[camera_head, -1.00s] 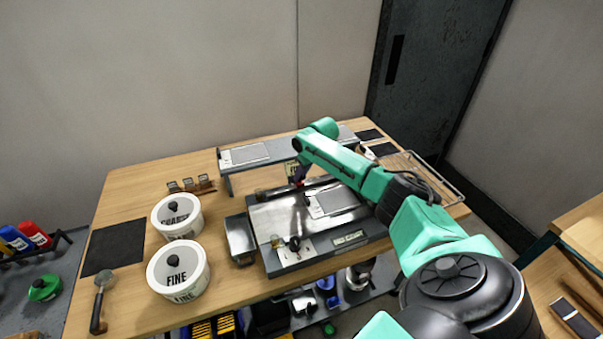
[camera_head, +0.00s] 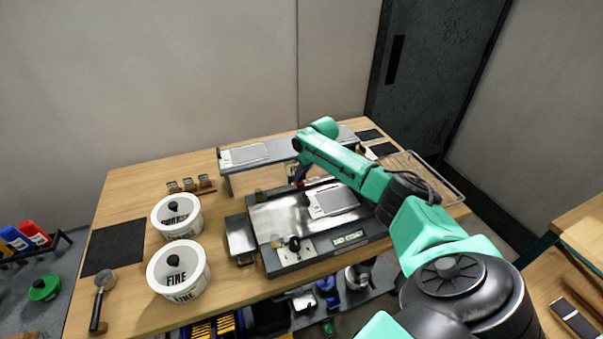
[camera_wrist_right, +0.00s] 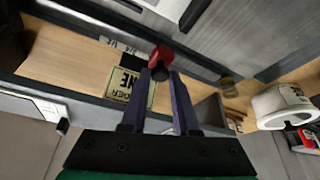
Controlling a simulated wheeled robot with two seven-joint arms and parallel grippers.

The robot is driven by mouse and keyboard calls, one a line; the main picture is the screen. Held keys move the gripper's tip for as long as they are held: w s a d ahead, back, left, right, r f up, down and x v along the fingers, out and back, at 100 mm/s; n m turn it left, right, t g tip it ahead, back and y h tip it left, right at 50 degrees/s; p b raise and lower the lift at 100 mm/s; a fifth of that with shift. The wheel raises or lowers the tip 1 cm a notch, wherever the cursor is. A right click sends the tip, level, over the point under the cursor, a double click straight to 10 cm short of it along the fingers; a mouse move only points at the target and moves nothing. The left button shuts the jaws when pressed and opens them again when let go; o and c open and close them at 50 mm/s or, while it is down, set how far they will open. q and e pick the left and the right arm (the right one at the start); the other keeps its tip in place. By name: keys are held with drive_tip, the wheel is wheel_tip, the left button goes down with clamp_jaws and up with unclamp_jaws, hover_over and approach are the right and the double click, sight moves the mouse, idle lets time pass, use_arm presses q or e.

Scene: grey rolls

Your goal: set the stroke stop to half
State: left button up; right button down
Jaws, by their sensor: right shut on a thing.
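The press-like machine (camera_head: 285,215) sits on the wooden table, with a shiny metal bed and a small light plate on it. My right gripper (camera_head: 297,173) reaches down behind the bed's back edge. In the right wrist view, its two purple fingers (camera_wrist_right: 161,78) are shut on a small red-headed piece (camera_wrist_right: 161,54) at the machine's edge, which I take to be the stop. In the head view this red piece (camera_head: 300,183) is tiny and partly hidden. My left gripper is not in view.
A raised grey shelf (camera_head: 280,152) runs behind the machine. A black knob (camera_head: 294,243) stands on the machine's front plate. A wire rack (camera_head: 440,182) lies at the right edge.

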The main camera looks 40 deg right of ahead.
idle(0.4)
drive_tip(key=b, duration=0.2)
hover_over(322, 181)
drive_tip(key=shift+w+a, duration=0.1)
drive_tip(key=shift+a, duration=0.1)
drive_tip(key=shift+d+r, duration=0.1)
drive_tip(key=c, duration=1)
unclamp_jaws()
drive_tip(key=o, duration=0.3)
drive_tip(key=shift+o, duration=0.2)
drive_tip(key=shift+d, duration=0.1)
